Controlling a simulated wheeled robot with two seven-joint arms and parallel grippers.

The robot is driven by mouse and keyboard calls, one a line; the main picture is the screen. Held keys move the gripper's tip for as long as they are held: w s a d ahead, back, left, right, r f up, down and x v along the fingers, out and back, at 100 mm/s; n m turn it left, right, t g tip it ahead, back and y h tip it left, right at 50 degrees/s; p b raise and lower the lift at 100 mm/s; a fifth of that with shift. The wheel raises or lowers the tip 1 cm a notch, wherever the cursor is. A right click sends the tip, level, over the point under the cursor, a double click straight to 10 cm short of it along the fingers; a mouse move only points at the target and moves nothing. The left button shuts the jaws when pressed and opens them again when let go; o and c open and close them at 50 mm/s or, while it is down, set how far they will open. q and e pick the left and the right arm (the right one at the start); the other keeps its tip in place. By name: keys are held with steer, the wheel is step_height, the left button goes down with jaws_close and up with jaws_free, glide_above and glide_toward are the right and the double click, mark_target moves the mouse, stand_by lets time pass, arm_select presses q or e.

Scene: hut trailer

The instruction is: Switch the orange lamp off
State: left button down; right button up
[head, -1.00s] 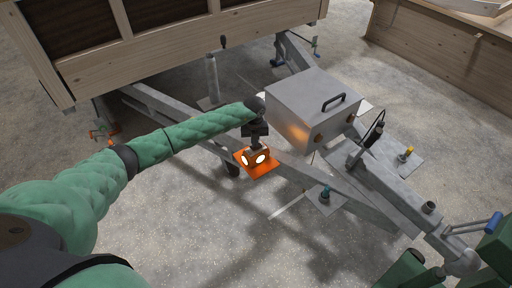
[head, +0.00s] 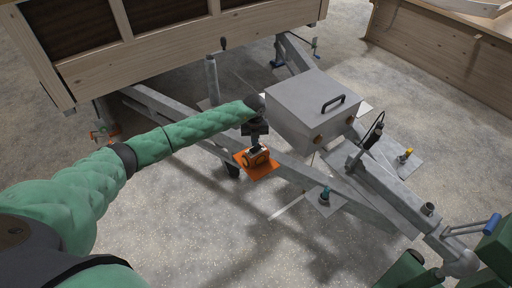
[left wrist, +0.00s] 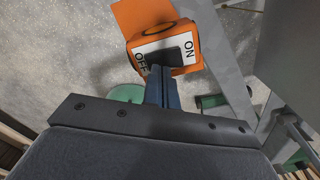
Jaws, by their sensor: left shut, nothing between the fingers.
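The orange lamp (head: 257,160) sits on an orange plate on the trailer's frame, and it is dark. In the left wrist view the lamp (left wrist: 160,38) shows a white label marked OFF and ON with a dark rocker switch (left wrist: 170,56) between the words. My left gripper (head: 256,146) is shut and empty. In the left wrist view its fingertips (left wrist: 161,72) are at the switch's lower edge, on the OFF side. I cannot tell whether they touch it. The gripper hides part of the lamp in the head view. My right gripper is not in view.
A grey metal box (head: 312,100) with a black handle stands on the trailer frame right of the lamp. A grey drawbar (head: 390,185) runs toward the lower right. The wooden trailer body (head: 190,50) is behind. Open floor (head: 190,220) lies in front.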

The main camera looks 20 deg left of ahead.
mark_target(254, 149)
arm_select(q)
step_height(254, 149, up, 5)
steer(key=shift+f+p, duration=0.15)
steer(key=shift+p, duration=0.75)
